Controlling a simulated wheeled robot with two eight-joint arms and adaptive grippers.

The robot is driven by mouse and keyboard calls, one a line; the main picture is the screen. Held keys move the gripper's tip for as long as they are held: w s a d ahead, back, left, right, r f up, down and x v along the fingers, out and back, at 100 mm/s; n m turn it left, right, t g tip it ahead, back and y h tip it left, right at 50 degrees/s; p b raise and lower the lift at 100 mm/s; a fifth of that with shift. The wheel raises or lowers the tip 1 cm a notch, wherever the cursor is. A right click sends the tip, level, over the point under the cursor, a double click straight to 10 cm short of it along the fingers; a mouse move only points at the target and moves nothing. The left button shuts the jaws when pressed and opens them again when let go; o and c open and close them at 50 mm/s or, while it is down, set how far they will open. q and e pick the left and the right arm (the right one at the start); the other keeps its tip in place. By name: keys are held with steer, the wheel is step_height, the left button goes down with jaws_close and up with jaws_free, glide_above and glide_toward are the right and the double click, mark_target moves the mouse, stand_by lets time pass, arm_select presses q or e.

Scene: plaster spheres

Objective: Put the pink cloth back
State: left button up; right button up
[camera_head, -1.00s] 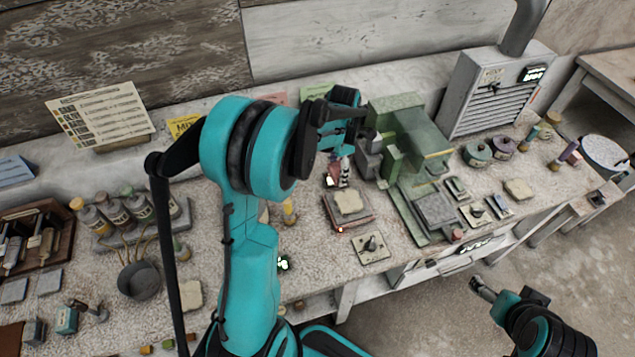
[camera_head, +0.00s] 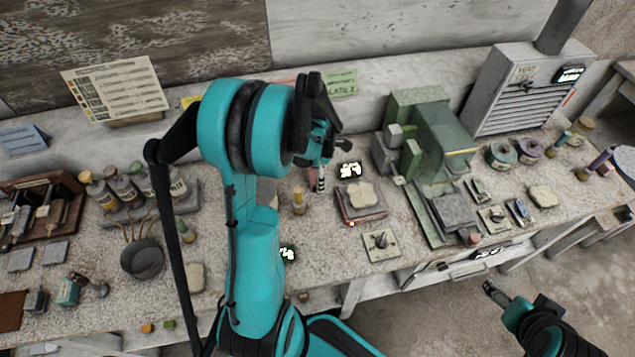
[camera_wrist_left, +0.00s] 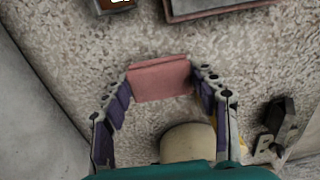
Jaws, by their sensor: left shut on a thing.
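The pink cloth (camera_wrist_left: 160,78) is a folded flat piece between the fingers of my left gripper (camera_wrist_left: 164,76) in the left wrist view. The fingers are shut on its two side edges. Speckled bench top shows below and around it. In the head view my left gripper (camera_head: 319,178) hangs over the bench, left of a small lit display (camera_head: 350,170); the arm hides most of the cloth there. I cannot tell if the cloth touches the bench. My right gripper (camera_head: 492,291) is at the lower right, off the bench's front edge; its jaws are too small to read.
A red-edged tray with a pale pad (camera_head: 360,195) and a switch plate (camera_head: 381,242) lie to the right. A yellow-topped bottle (camera_head: 299,202) stands close to my left gripper. A green machine (camera_head: 435,150) stands further right. Bottles and a dark pot (camera_head: 142,258) are left.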

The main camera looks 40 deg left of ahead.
arm_select(q)
step_height(320, 180, down, 3)
steer(key=shift+f+b, duration=0.1)
steer(key=shift+b, duration=0.3)
steer(key=o, duration=1)
